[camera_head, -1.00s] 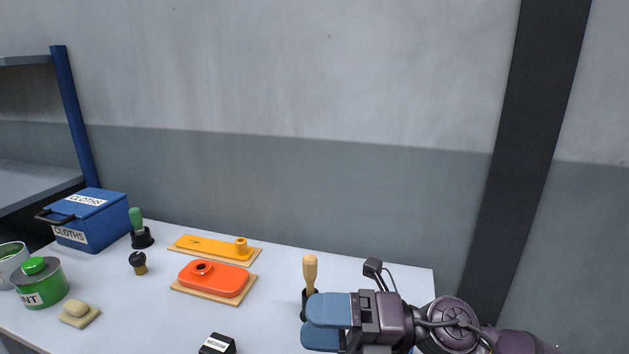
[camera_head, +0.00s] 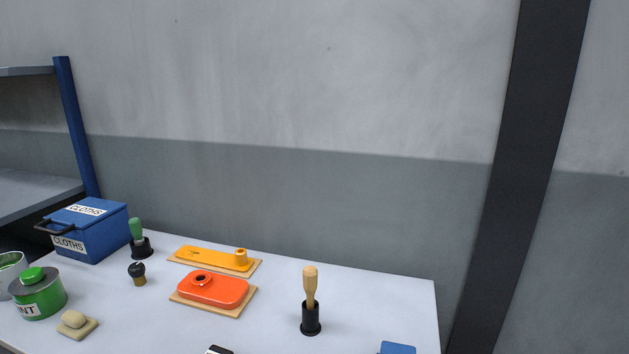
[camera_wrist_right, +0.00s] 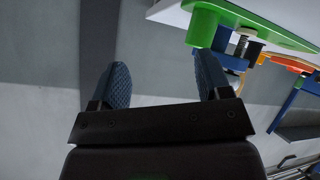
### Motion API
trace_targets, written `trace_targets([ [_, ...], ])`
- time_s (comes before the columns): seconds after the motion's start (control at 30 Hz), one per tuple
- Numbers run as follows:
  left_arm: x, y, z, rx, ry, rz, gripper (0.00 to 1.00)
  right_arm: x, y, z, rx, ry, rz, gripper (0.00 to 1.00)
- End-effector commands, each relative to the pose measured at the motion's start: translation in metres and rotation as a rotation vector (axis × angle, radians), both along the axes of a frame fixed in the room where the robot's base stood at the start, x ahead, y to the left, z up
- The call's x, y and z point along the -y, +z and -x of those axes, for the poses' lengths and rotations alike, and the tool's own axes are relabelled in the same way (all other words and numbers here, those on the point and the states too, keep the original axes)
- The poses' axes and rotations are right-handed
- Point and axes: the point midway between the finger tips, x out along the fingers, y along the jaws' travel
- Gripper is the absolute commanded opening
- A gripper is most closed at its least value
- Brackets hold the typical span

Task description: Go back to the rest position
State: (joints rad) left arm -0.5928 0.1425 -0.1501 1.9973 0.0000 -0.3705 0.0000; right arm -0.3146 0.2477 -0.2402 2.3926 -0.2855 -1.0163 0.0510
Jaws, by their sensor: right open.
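My right gripper (camera_wrist_right: 164,82) is open in the right wrist view, its two blue fingers wide apart with nothing between them. A wooden-handled tool (camera_head: 310,288) stands upright in a black holder (camera_head: 311,320), apart from the gripper. My left gripper is in neither view.
The white table (camera_head: 370,300) holds an orange part (camera_head: 225,292), a yellow part (camera_head: 205,256), a blue cloths box (camera_head: 98,240) and a green can (camera_head: 40,300). In the wrist view, a green part (camera_wrist_right: 245,14) lies near the right finger.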

Motion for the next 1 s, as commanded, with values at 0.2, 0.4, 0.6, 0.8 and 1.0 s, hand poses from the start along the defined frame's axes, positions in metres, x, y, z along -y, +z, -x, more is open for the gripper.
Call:
trace_targets([
  [0.2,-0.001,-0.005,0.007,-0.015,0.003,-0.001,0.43,0.017,-0.048,0.069,-0.33,-0.127,-0.113,0.71],
  [0.4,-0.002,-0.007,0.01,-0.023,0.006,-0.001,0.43,0.02,-0.068,0.112,-0.517,-0.182,-0.176,0.71],
  [0.6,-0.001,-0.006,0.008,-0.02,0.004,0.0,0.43,0.02,-0.078,0.148,-0.659,-0.218,-0.225,0.71],
  [0.8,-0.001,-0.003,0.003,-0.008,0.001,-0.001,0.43,0.019,-0.087,0.162,-0.714,-0.226,-0.252,0.71],
  [1.0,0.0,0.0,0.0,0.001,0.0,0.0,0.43,0.019,-0.099,0.151,-0.654,-0.21,-0.255,0.71],
])
